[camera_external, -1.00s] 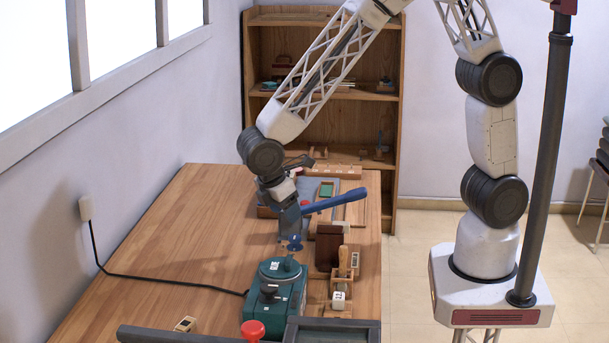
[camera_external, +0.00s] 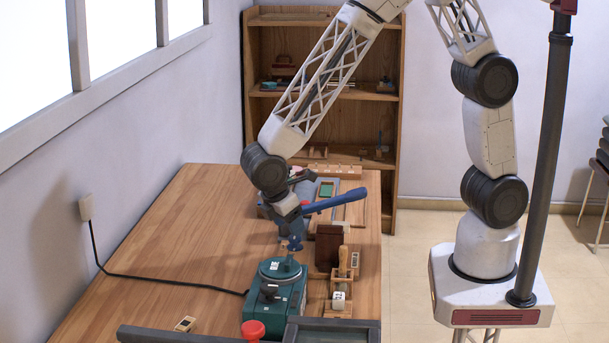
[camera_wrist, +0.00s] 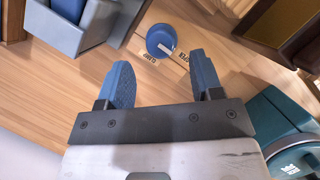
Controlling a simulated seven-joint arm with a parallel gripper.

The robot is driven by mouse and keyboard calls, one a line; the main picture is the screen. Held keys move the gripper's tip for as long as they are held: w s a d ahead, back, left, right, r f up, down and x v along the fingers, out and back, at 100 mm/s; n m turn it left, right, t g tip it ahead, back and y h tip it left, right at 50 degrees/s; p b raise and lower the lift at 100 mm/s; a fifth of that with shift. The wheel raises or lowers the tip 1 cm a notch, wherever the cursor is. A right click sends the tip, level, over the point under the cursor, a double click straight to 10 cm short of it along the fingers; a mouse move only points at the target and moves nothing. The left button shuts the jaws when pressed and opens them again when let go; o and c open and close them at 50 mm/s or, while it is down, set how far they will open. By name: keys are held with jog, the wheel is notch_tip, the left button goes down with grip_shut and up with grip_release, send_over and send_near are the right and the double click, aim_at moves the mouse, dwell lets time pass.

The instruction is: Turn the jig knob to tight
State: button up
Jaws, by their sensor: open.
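The jig knob (camera_wrist: 161,38) is a round blue knob with a white mark on its top. My gripper (camera_wrist: 160,72) is open, one blue finger to each side of the line to the knob, and nothing shows between the fingers. In the external view my gripper (camera_external: 292,214) is just above and behind the knob, its fingertips hard to make out.
A blue lever (camera_external: 335,201) reaches right beside my gripper. A green machine (camera_external: 274,312) stands in front of the knob, with a red button (camera_external: 253,330) near it. A dark brown block (camera_external: 329,248) is to the right. The table's left side (camera_external: 180,245) is mostly clear.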

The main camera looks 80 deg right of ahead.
aim_at(295, 240)
jog(key=shift+x, duration=2.15)
jog(key=c, duration=0.9)
